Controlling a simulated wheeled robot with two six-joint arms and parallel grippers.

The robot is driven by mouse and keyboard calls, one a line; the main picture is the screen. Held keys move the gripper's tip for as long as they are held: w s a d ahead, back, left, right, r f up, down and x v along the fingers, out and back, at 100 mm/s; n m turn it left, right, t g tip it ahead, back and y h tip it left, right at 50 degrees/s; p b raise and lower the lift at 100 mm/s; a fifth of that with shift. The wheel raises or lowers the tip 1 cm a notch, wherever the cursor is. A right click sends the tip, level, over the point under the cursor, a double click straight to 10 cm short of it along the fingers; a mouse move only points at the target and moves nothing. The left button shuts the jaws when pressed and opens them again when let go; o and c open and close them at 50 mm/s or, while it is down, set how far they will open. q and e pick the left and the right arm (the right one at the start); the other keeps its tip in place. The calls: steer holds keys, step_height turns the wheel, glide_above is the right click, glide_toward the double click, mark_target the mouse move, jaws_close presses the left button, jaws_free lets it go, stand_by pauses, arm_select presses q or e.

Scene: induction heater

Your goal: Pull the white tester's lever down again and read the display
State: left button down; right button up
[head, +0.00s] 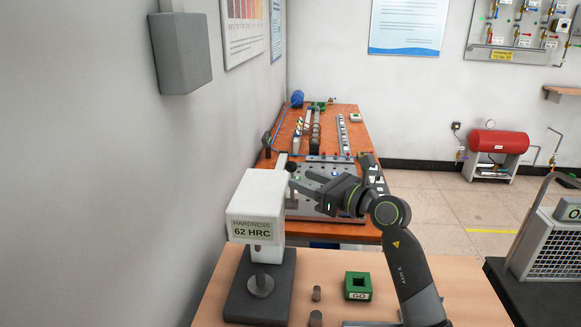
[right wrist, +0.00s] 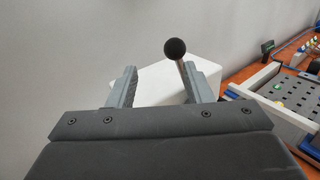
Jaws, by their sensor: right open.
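The white tester (head: 262,190) stands on a dark base at the left of the near table. Its display (head: 252,229) reads "HARDNESS 62 HRC". The lever's black ball knob (head: 291,167) is at the upper right of the tester. In the right wrist view the knob (right wrist: 175,49) shows on its rod between the finger lines, closer to the right finger. My right gripper (head: 302,181) is open beside the tester's upper right, with its fingers pointing at the lever. In the right wrist view its fingers (right wrist: 160,88) are apart with nothing clamped. My left gripper is out of view.
A green "GO" block (head: 358,284) and two small grey cylinders (head: 316,293) stand on the near table (head: 215,300), right of the tester. An orange bench (head: 352,231) with equipment lies behind. A grey wall (head: 130,180) is close on the left.

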steer(key=p+x, duration=0.1)
steer(key=x, duration=0.4)
steer(key=shift+w+a, duration=0.25)
steer(key=shift+a, duration=0.05)
steer(key=shift+s+d, duration=0.15)
steer(key=shift+d, duration=0.05)
steer(key=c, duration=0.4)
jaws_close()
